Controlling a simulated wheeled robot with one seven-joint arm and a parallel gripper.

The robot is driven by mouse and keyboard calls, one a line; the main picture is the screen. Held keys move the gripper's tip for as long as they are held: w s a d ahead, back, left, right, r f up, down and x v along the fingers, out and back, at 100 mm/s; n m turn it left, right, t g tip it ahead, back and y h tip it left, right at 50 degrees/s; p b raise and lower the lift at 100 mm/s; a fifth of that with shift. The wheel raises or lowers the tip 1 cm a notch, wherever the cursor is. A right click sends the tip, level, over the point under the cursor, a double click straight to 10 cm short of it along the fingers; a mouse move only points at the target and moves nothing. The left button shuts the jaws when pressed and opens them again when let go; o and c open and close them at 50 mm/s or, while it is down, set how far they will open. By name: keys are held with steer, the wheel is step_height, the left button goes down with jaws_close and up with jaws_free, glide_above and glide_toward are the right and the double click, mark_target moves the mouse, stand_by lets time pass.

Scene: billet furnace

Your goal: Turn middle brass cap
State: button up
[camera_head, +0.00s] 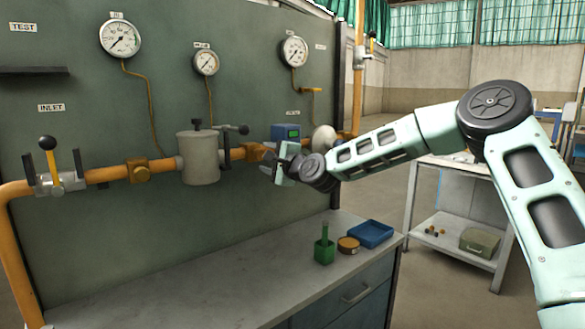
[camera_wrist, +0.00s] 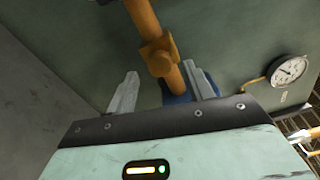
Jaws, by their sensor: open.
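An orange pipe (camera_head: 105,175) runs along the green panel. A brass fitting with a round cap (camera_head: 139,171) sits on it left of the grey canister. Another brass fitting (camera_head: 253,152) sits right of the canister, beside my gripper (camera_head: 275,168) and partly hidden. In the wrist view a square brass fitting with a round cap (camera_wrist: 161,63) lies ahead of my gripper (camera_wrist: 162,88), roughly in line with the gap between the fingers. My fingers are spread, with no brass cap visibly held. I cannot tell which cap is the middle one.
The grey canister (camera_head: 199,158) and a black-handled valve (camera_head: 236,129) stand left of my gripper. A blue instrument (camera_head: 285,132) is close behind it.

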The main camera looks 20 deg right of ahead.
steer(key=b+v, duration=0.1)
steer(key=v, duration=1.3)
steer(key=shift+s, duration=0.35)
steer(key=shift+d, duration=0.15)
steer(key=s+a+f+n+g+p, duration=0.3)
steer(key=s+a+f+n+g, duration=0.9)
steer(key=s+a, duration=0.45)
steer(key=s+d+n+g+h+p, duration=0.1)
steer(key=s+n, duration=0.5)
steer(key=s, duration=0.6)
steer(key=s+d+r+n+g+h+p, duration=0.1)
steer(key=s+n+g+h, duration=0.3)
steer(key=s, duration=0.8)
steer(key=shift+s+d+n+p, duration=0.2)
steer(key=shift+d+n+p, duration=0.3)
steer(key=shift+n, duration=0.7)
steer(key=shift+w+a+r, duration=0.1)
steer(key=shift+w+a, duration=0.05)
steer(key=shift+a, duration=0.05)
